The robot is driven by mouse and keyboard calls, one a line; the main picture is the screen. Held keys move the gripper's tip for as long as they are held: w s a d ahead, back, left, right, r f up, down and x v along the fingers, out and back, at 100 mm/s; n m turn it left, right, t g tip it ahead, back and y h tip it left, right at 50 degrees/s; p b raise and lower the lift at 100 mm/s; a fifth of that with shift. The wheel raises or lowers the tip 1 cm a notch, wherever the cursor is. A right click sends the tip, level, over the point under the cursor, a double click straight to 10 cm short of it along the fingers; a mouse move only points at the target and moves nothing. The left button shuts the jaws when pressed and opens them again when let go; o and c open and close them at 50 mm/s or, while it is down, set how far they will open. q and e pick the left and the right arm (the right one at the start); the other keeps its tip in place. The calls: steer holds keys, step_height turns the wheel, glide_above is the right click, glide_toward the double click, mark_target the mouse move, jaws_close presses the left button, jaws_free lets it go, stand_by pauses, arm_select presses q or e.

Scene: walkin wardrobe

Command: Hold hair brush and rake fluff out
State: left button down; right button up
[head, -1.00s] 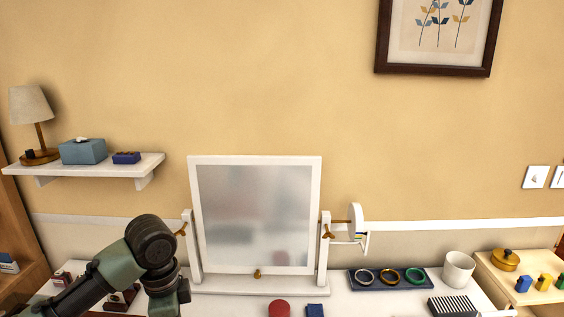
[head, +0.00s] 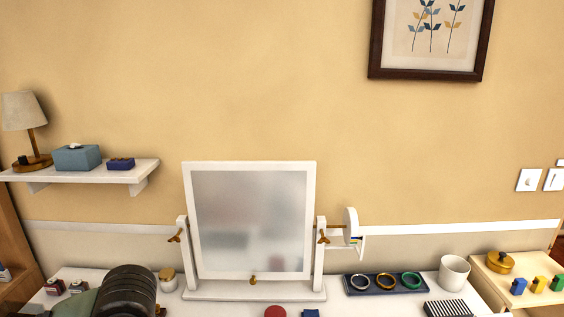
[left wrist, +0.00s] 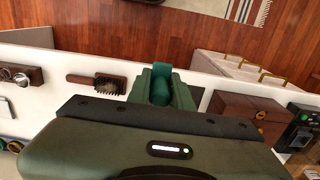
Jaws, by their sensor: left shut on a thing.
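In the left wrist view a hair brush (left wrist: 95,81) with a brown wooden handle and dark bristles lies on the white tabletop, bristles facing up. Its handle points left. My left gripper (left wrist: 160,84) appears just right of the brush's bristled end. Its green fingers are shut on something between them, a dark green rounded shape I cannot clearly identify. I cannot tell whether the fingers touch the brush. In the head view only a dark part of my left arm shows at the bottom left. My right gripper is not in view.
A tilting mirror (head: 252,165) stands on the table, with a jar (head: 168,280) left of it. A ring tray (head: 361,292), white cup (head: 454,272) and striped block (head: 447,309) stand to the right. A wooden box (left wrist: 246,112) stands right of my left gripper.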

arm_select(q)
step_height(320, 180, down, 7)
steer(key=b, duration=0.7)
